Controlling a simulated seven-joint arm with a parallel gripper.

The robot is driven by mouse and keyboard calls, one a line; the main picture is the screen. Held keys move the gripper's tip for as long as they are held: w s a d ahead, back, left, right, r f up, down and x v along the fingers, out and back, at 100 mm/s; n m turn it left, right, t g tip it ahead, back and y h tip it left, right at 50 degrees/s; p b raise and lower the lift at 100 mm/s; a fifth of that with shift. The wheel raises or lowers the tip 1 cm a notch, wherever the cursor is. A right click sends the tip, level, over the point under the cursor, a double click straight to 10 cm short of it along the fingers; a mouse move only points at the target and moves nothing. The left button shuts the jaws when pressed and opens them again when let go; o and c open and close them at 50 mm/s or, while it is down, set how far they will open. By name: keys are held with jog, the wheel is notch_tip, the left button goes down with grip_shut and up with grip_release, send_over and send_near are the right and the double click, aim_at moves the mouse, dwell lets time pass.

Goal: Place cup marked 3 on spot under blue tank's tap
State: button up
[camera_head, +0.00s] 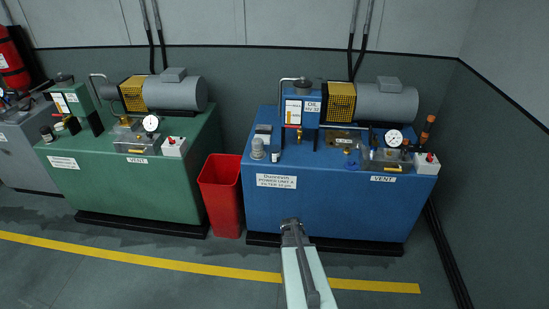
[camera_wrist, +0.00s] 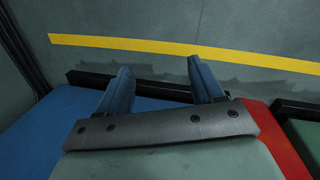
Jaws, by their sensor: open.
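The blue tank (camera_head: 312,112) stands upright on the blue power unit, with a white gauge panel on its front. A small brass-coloured fitting (camera_head: 299,136) below it looks like the tap; a marked spot beneath it cannot be made out. A small pale cup-like item (camera_head: 275,157) and a grey, rounded item (camera_head: 258,149) stand at the unit's left front. No number 3 is readable, so I cannot tell which is the cup. My gripper (camera_wrist: 160,66) is open and empty in the wrist view, its two blue fingers apart.
The blue power unit (camera_head: 340,205) also carries a motor (camera_head: 388,102), a pressure gauge (camera_head: 394,138) and a red-button box (camera_head: 427,162). A red bin (camera_head: 222,195) separates it from the green unit (camera_head: 130,185). A yellow line (camera_head: 150,260) crosses the open floor in front.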

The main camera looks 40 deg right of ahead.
jog(key=w+d+r+t+h, duration=0.3)
jog(key=w+d+r, duration=0.2)
jog(key=w+d, duration=0.45)
jog(key=w+d+r+t+h, duration=0.35)
jog(key=w+d+r, duration=0.25)
jog(key=d, duration=0.6)
jog(key=n+t+y, duration=0.2)
jog(key=n+t, duration=0.1)
jog(key=t, duration=0.9)
send_near(273, 146)
jog(key=x, duration=0.9)
jog(key=shift+w+r, duration=0.1)
jog(key=shift+w, duration=0.05)
jog(key=c, duration=0.7)
